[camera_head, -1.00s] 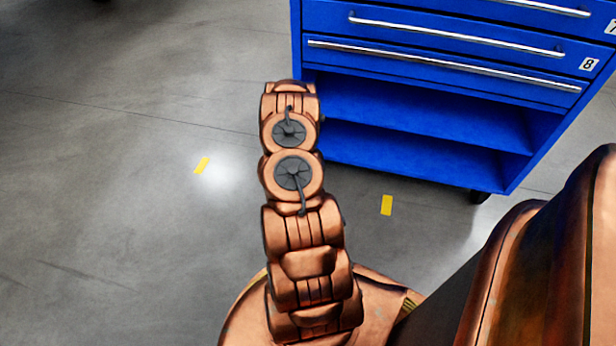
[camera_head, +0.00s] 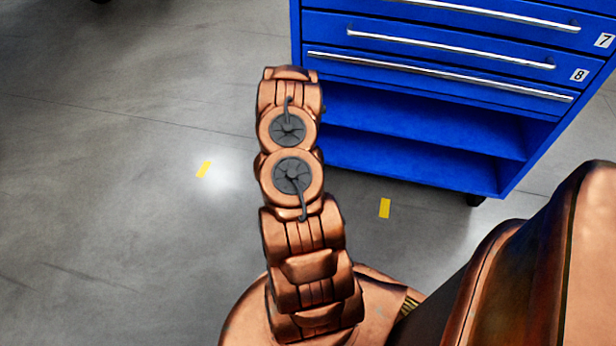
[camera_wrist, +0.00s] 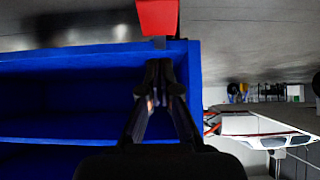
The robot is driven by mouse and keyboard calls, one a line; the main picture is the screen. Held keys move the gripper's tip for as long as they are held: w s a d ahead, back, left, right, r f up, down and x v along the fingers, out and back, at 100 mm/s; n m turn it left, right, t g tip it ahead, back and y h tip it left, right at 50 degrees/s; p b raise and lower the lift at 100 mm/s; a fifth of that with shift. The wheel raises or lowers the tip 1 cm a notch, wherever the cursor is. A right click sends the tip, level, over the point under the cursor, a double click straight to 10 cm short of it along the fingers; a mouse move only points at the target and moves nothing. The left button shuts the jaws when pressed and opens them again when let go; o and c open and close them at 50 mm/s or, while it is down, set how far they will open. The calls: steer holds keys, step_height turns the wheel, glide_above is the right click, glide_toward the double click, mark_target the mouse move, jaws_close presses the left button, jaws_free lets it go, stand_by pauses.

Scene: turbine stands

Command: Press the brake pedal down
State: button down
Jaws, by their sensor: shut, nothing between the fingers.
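A red pedal (camera_wrist: 157,17) shows at the top of the wrist view, at the edge of a blue cabinet, with a small grey piece below it. My gripper (camera_wrist: 161,70) points at the cabinet with its two fingers together and nothing between them. In the picture the fingertips lie just below the pedal, with a small gap between. The depth between them is unclear. In the head view the pedal does not show, and my arm stands in front of the cabinet's left side, hiding my gripper.
The blue cabinet (camera_head: 430,118) has drawers labelled 7 and 8 above open shelves and stands on casters. Yellow marks (camera_head: 384,208) lie on the grey floor. The floor at left is clear. A white-topped structure (camera_wrist: 262,128) shows at right in the wrist view.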

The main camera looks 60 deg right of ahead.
steer(key=v, duration=0.4)
steer(key=shift+r+p, duration=0.2)
steer(key=shift+p, duration=0.15)
stand_by(0.3)
